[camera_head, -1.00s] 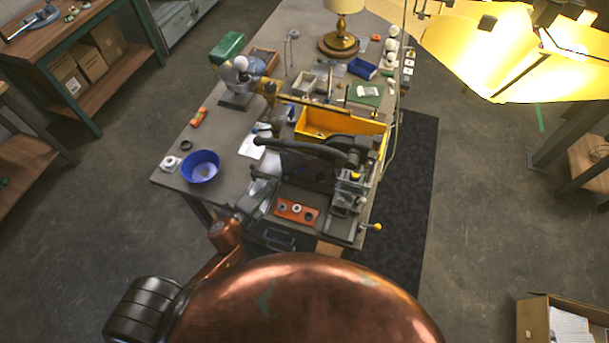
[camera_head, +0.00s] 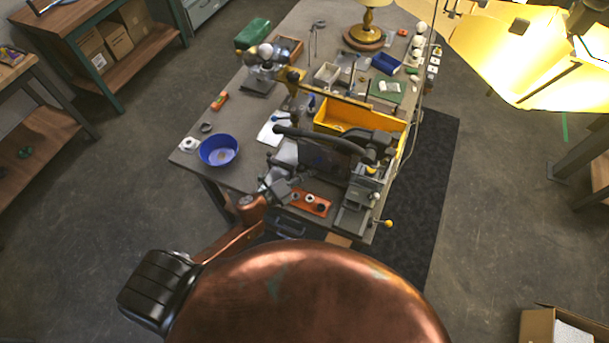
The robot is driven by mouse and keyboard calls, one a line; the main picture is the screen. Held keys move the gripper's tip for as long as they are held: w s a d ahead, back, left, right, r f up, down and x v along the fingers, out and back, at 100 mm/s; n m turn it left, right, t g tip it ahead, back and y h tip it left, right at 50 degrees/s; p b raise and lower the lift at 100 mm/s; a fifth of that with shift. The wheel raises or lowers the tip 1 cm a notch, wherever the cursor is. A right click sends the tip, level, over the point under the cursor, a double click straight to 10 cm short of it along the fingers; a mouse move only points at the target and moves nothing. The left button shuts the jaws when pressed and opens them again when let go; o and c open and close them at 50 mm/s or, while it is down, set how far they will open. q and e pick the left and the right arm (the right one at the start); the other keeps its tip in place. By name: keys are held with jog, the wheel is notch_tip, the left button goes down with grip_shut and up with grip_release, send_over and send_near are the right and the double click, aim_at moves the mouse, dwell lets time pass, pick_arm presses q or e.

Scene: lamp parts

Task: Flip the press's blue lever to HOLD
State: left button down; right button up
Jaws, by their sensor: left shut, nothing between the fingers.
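The press (camera_head: 345,155) is the dark machine at the near end of the workbench, with a long black handle across its top. I cannot make out its blue lever or the lever's position; it is too small or hidden. My left gripper (camera_head: 276,182) is at the press's left side, close to the orange plate (camera_head: 311,204). It is shut with nothing in it. Whether it touches the press I cannot tell. My right gripper is not in view.
A yellow bin (camera_head: 345,119) stands behind the press. A blue bowl (camera_head: 219,150) sits on the bench's left edge. A yellow-knobbed rod (camera_head: 388,223) sticks out at the press's right front. A brass lamp (camera_head: 368,25) stands at the far end. The floor on the left is clear.

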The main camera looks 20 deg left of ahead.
aim_at(316, 161)
pick_arm(q)
jog(key=x, duration=0.5)
jog(key=shift+w, duration=0.1)
dwell(0.3)
